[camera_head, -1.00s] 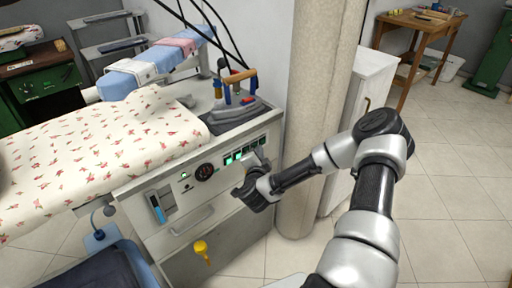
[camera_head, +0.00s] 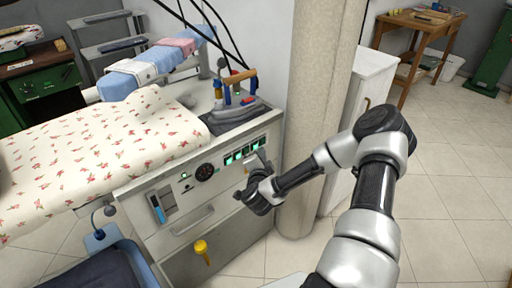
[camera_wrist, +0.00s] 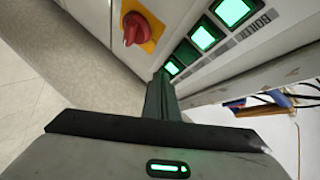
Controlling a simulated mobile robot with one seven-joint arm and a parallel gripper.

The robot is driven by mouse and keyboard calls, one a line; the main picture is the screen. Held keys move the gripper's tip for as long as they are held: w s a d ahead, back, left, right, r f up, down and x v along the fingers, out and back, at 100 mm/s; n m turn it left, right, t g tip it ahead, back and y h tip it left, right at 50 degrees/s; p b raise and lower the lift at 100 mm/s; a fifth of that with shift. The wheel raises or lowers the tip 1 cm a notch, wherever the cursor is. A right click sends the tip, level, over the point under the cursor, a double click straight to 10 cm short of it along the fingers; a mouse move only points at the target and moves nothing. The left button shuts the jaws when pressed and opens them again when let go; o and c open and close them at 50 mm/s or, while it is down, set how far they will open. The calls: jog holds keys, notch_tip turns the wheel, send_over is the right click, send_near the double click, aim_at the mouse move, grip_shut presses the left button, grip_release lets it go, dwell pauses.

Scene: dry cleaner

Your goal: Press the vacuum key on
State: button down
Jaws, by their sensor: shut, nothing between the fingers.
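A row of green-lit square keys (camera_head: 237,156) sits on the front panel of the ironing station. In the wrist view the keys run diagonally, one key (camera_wrist: 233,11) beside the printed word BOILER. I cannot read a vacuum label, so I cannot tell which key is the vacuum key. My gripper (camera_head: 259,159) is in front of the panel near the right end of the row. In the wrist view its shut, empty fingers (camera_wrist: 161,85) point at the panel, with the tips close to the lowest visible key (camera_wrist: 172,68). Contact cannot be told.
A red rotary switch (camera_wrist: 133,28) on a yellow plate is beside the keys. A round gauge (camera_head: 205,172) is left of the row. An iron (camera_head: 240,105) stands above the panel. A pale column (camera_head: 312,120) stands close to the right of my gripper.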

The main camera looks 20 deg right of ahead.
jog(key=shift+s+d, duration=0.3)
jog(key=shift+s, duration=0.6)
jog(key=shift+s+d, duration=0.35)
jog(key=shift+s, duration=0.55)
jog(key=shift+s+d, duration=0.3)
jog(key=shift+s, duration=0.6)
